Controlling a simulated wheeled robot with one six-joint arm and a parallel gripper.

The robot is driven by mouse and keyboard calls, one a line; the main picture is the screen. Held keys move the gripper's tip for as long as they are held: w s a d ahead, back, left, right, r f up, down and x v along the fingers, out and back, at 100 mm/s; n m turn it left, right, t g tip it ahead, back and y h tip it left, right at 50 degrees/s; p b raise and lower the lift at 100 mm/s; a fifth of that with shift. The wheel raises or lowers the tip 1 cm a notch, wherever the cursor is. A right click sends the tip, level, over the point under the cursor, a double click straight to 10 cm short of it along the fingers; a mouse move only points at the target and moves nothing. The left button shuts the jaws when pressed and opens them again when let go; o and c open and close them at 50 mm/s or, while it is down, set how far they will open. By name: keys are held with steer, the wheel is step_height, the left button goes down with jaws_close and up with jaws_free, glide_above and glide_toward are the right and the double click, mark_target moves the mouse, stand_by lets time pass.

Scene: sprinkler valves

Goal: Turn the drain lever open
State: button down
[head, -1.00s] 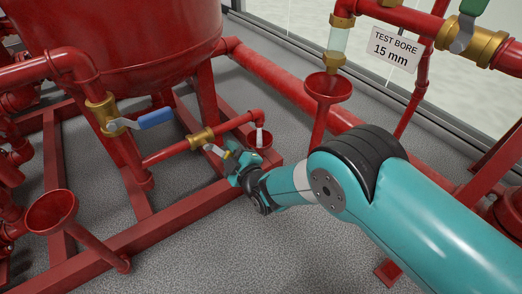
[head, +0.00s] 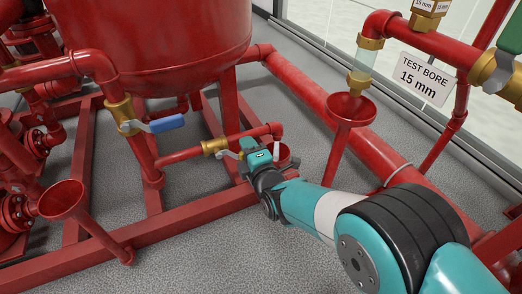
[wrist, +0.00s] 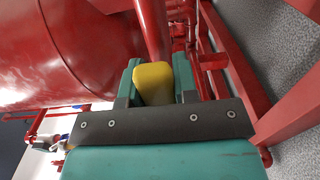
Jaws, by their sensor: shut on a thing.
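The drain lever is a short metal arm with a yellow grip, on a brass valve (head: 215,146) in the low red drain pipe (head: 180,156). In the head view its metal arm (head: 231,154) points right and slightly down from the valve, at an angle to the pipe. My gripper (head: 250,153) is at the lever's outer end, just below the pipe, and hides most of the grip. In the wrist view the yellow grip (wrist: 154,82) sits between the two teal fingers of my gripper (wrist: 155,78), which is shut on it.
A blue-handled lever (head: 165,123) is on the upright pipe at left. Red funnels stand at left (head: 62,199) and right (head: 351,107). A small cup (head: 283,160) is close behind my gripper. Red frame beams (head: 190,209) cross the floor. The big tank (head: 155,45) is above.

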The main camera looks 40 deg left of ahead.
steer(key=shift+s, duration=0.25)
steer(key=c, duration=0.9)
jaws_free()
steer(key=shift+a, duration=0.1)
steer(key=shift+w, duration=0.15)
steer(key=p+v, duration=1.7)
steer(key=p, duration=0.8)
steer(key=shift+d+r, duration=0.1)
steer(key=shift+d, duration=0.2)
